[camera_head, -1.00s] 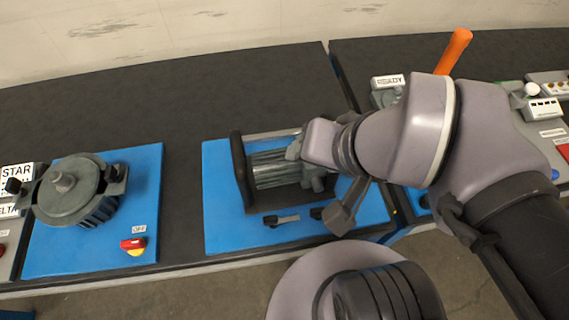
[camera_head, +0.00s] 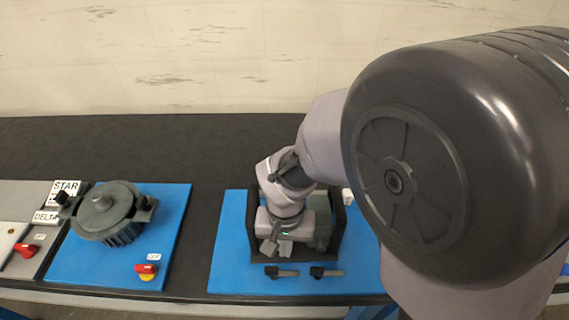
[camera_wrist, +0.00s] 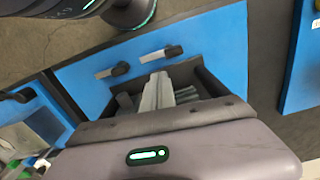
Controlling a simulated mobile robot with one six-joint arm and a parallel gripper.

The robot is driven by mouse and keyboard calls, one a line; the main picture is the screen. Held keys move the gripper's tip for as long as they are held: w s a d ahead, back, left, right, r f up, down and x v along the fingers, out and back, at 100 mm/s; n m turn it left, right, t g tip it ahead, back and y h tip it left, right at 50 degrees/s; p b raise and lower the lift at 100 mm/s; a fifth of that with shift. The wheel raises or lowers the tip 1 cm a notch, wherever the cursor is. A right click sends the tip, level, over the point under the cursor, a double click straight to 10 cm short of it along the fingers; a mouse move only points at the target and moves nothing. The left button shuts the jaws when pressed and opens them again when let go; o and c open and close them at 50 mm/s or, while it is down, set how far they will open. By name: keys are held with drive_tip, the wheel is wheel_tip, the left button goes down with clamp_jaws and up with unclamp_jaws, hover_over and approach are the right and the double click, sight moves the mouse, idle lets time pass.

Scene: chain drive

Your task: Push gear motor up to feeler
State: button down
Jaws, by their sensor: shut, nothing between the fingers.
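The gear motor (camera_head: 323,229) appears as a grey-green body between dark upright side walls (camera_head: 252,222) on the middle blue board (camera_head: 229,252). My wrist and gripper hide much of it in the head view. My gripper (camera_head: 275,249) is shut and empty, low over the cradle, at the motor's left side. In the wrist view my shut gripper (camera_wrist: 157,92) reaches into the dark cradle (camera_wrist: 212,82). Ribbed grey metal shows beside the fingers. I cannot tell whether the fingers touch the motor. I cannot make out the feeler for certain.
Two black-handled levers (camera_head: 281,272) (camera_head: 326,272) lie along the front of the cradle. To the left, another blue board (camera_head: 70,258) carries a round grey motor (camera_head: 106,213) and a red switch (camera_head: 146,269). The dark bench top (camera_head: 150,150) behind is clear.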

wheel_tip(320, 180, down, 4)
drive_tip(key=shift+s+f+b, duration=0.1)
drive_tip(key=shift+f+b, duration=0.05)
drive_tip(key=shift+b, duration=0.55)
drive_tip(key=w, duration=0.3)
drive_tip(key=shift+w+d+r, duration=0.2)
drive_tip(key=shift+w+d, duration=0.05)
drive_tip(key=shift+w, duration=0.3)
drive_tip(key=shift+w+d+r, duration=0.15)
drive_tip(key=shift+w, duration=0.9)
drive_tip(key=shift+s, duration=0.1)
